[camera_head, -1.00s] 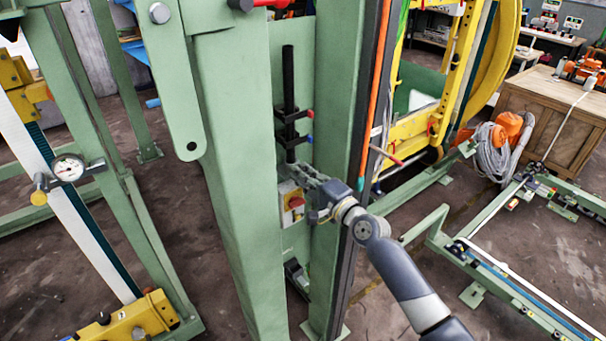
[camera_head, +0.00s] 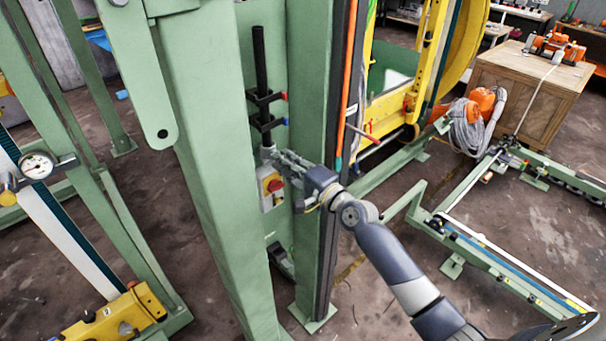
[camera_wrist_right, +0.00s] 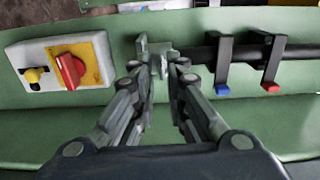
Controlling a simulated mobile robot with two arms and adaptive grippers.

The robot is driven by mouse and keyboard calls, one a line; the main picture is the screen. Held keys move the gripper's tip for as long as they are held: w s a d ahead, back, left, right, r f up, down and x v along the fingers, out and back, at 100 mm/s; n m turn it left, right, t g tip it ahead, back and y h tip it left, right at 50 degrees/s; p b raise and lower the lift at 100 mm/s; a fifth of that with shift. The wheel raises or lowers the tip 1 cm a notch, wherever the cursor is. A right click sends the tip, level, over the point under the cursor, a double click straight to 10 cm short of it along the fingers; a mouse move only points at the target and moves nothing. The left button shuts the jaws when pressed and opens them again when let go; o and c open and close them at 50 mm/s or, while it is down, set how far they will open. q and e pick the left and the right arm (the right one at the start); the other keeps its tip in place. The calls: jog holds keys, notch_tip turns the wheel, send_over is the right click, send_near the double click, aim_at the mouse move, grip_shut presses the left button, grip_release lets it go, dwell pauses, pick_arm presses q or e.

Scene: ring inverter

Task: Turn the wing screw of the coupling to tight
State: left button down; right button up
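My right gripper (camera_head: 272,158) is in front of the green column, at the lower end of a black upright rod (camera_head: 261,65). It also shows in the right wrist view (camera_wrist_right: 164,70), with its fingertips a narrow gap apart. A small grey metal piece, seemingly the coupling with its wing screw (camera_wrist_right: 143,46), lies at and between the fingertips, at the rod's end. The fingers partly cover it. Whether they touch or grip it is unclear, and so is its angle. My left gripper is out of view.
A switch box with a red knob (camera_wrist_right: 70,70) on a yellow plate sits close to the fingers. Black brackets with blue (camera_wrist_right: 222,89) and red (camera_wrist_right: 270,87) tips hold the rod. A green post (camera_head: 205,150) stands left; an orange strip (camera_head: 348,80) runs up the right.

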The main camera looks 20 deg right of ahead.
jog(key=v, duration=0.9)
jog(key=shift+s+d, duration=0.15)
jog(key=shift+s, duration=0.2)
jog(key=s+d+f+n+g+h+b, duration=0.1)
jog(key=d+f+g+h+b, duration=0.1)
jog(key=f, duration=0.9)
jog(key=s+d+f+n+g+h+b, duration=0.1)
jog(key=f, duration=1)
jog(key=s+f+n+g+h+b, duration=0.15)
jog(key=s+f, duration=0.35)
jog(key=f, duration=0.5)
jog(key=s+f+n+g+b, duration=0.25)
jog(key=s+f, duration=0.35)
jog(key=f, duration=0.4)
jog(key=s+f+n+g+h+b, duration=0.15)
jog(key=s+f, duration=0.35)
jog(key=f, duration=0.5)
jog(key=s+a+f+n+g+b, duration=0.1)
jog(key=s+f+n+g, duration=0.1)
jog(key=s+f, duration=0.4)
jog(key=s+a+f+n+g+b, duration=0.1)
jog(key=s+f+n+g, duration=0.2)
jog(key=s+f, duration=0.4)
jog(key=s+a+f+n+g+b, duration=0.1)
jog(key=s+f+n, duration=0.3)
jog(key=s, duration=1.4)
notch_tip(320, 180, down, 3)
jog(key=shift+s+a+f+g+b, duration=0.1)
jog(key=shift+s+a+g+b, duration=0.1)
jog(key=shift+g+b, duration=0.4)
